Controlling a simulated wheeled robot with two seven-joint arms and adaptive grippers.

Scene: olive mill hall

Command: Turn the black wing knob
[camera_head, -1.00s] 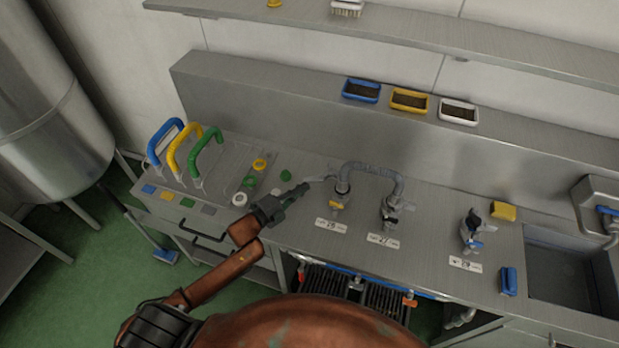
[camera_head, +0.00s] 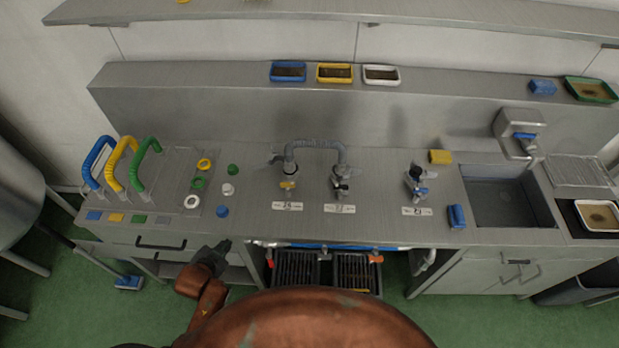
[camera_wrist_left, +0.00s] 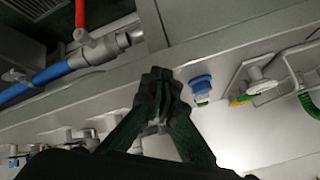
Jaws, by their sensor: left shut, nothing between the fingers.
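Three small valve fittings stand on the steel counter (camera_head: 250,205) behind number labels. The right fitting (camera_head: 415,188) has a dark wing-shaped part (camera_head: 416,171) on top and a blue lever; the dark part looks like the black wing knob, but it is too small to be sure. The left fitting (camera_head: 289,187) has a yellow handle; the middle one (camera_head: 340,186) has a dark and grey handle. My left gripper (camera_head: 224,246) is shut and empty, in front of the counter's front edge, left of and apart from all the fittings. Its closed fingers show in the left wrist view (camera_wrist_left: 157,92).
A grey hose (camera_head: 316,143) arches between the left and middle fittings. Blue, yellow and green hose loops (camera_head: 146,160) stand at the left, beside loose rings and caps. A sink (camera_head: 505,202) lies right; a blue-and-red pipe (camera_wrist_left: 82,58) runs under the counter edge.

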